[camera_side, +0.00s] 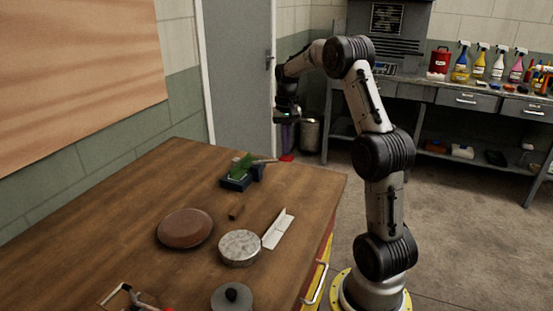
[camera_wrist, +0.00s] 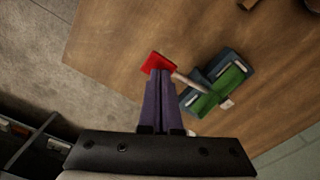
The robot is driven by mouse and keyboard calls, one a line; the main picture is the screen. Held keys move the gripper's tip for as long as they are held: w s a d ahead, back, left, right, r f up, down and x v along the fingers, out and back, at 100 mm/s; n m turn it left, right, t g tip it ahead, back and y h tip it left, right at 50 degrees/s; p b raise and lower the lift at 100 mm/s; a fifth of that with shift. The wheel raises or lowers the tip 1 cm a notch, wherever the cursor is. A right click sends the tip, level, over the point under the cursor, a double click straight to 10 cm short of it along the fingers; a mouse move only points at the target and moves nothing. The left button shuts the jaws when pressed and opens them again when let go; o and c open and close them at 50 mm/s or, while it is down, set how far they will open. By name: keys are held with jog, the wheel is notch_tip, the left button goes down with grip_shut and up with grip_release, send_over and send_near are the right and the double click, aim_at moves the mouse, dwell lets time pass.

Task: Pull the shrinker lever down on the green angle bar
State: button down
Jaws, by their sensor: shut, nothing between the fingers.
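The dark shrinker (camera_side: 236,184) stands near the far edge of the wooden table. The green angle bar (camera_side: 242,167) lies across its top; in the wrist view the bar (camera_wrist: 222,92) sits in the dark blue-grey shrinker (camera_wrist: 194,102). The lever (camera_side: 265,161) sticks out to the right, and in the wrist view its pale rod (camera_wrist: 188,82) ends in a red handle (camera_wrist: 158,62). My gripper (camera_side: 287,151) points down at the handle, its purple fingers (camera_wrist: 159,74) shut and empty. The fingertips overlap the handle's edge in view; I cannot tell if they touch.
The table (camera_side: 130,225) also holds a brown disc (camera_side: 185,228), a round metal block (camera_side: 240,246), a pale angle strip (camera_side: 279,229), a small wooden block (camera_side: 236,212) and a grey lid (camera_side: 232,297). A tool bench (camera_side: 470,97) stands behind.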

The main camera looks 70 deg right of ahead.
aim_at(286, 157)
jog(key=shift+f, duration=3.15)
jog(key=shift+r, duration=0.1)
jog(key=shift+r, duration=5.55)
jog(key=shift+f, duration=2.25)
